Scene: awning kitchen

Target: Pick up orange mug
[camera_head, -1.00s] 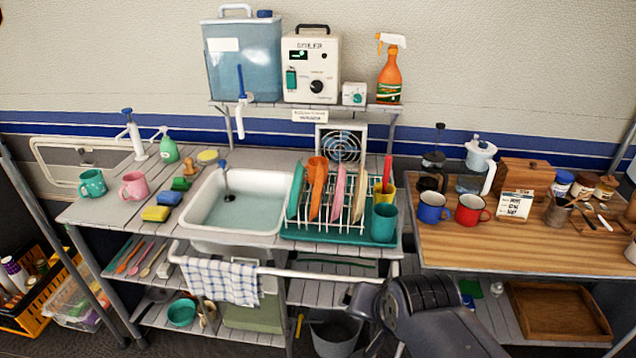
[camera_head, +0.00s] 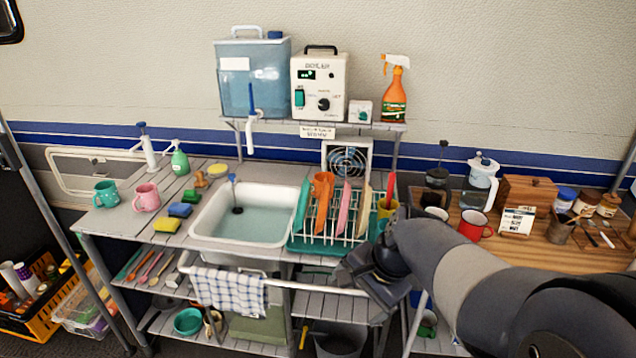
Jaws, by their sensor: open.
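An orange piece (camera_head: 322,187) stands in the teal dish rack (camera_head: 312,246) on the counter, among upright plates. Its rounded top resembles a mug, but I cannot tell it clearly from an orange plate there. My gripper (camera_head: 362,278) is open and seems empty, low in front of the rack's right corner and apart from the orange piece. Its fingers are dark and hard to make out.
The sink (camera_head: 245,215) is left of the rack. A teal mug (camera_head: 105,194) and a pink mug (camera_head: 147,198) stand farther left. A red mug (camera_head: 474,226) is on the wooden table at right. A towel (camera_head: 228,290) hangs on the front rail. The shelf with the boiler (camera_head: 319,88) is above.

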